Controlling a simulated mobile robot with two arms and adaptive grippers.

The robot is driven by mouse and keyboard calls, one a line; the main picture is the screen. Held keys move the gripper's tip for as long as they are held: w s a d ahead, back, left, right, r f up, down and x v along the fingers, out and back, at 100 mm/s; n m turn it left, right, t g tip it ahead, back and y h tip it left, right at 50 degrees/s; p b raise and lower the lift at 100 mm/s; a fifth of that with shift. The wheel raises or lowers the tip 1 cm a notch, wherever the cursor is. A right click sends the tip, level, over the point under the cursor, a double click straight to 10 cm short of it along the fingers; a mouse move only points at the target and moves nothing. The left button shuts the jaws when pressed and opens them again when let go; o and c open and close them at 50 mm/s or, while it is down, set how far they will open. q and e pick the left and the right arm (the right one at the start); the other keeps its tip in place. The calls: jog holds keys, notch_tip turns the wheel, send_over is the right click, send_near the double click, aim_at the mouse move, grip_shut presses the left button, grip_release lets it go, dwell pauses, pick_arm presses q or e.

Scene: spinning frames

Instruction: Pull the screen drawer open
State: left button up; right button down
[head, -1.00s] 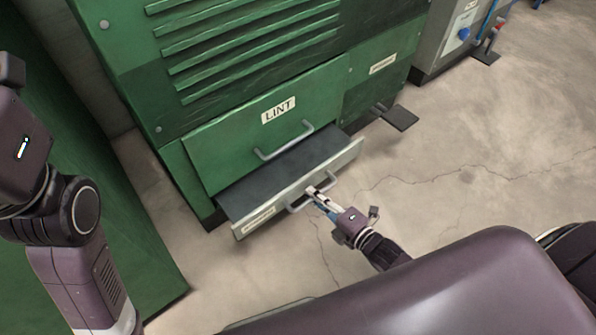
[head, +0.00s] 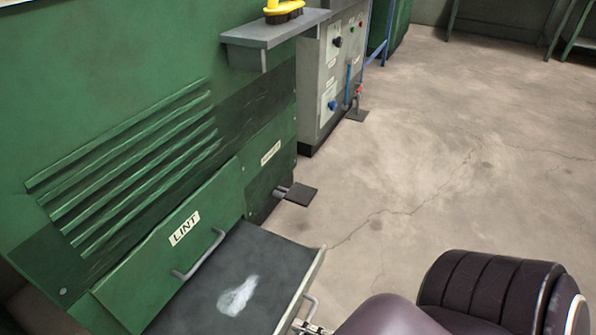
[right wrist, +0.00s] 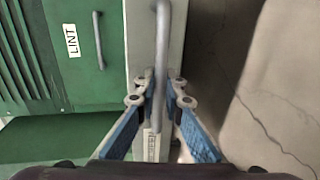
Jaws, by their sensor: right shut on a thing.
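The screen drawer (head: 262,262) sticks well out of the green machine, below the LINT flap (head: 165,250). Its dark, flat top carries a whitish patch (head: 238,296). The drawer's grey handle (head: 309,306) is at the bottom edge of the head view. It also shows as a vertical bar (right wrist: 163,40) against the pale drawer front (right wrist: 139,40) in the right wrist view. My right gripper (right wrist: 161,92) is shut on this handle, one finger on each side. Only a bit of it shows in the head view. My left gripper is out of view.
The LINT flap has its own handle (head: 198,256) above the drawer. A grey control box (head: 325,85) stands beyond the machine, and a yellow brush (head: 284,10) rests on a shelf (head: 272,30). A dark foot plate (head: 301,194) sticks out low. The floor (head: 430,180) to the right is clear.

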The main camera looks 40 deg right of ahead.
jog(key=c, duration=2)
grip_release()
jog(key=shift+c, duration=0.2)
jog(key=v, duration=1.2)
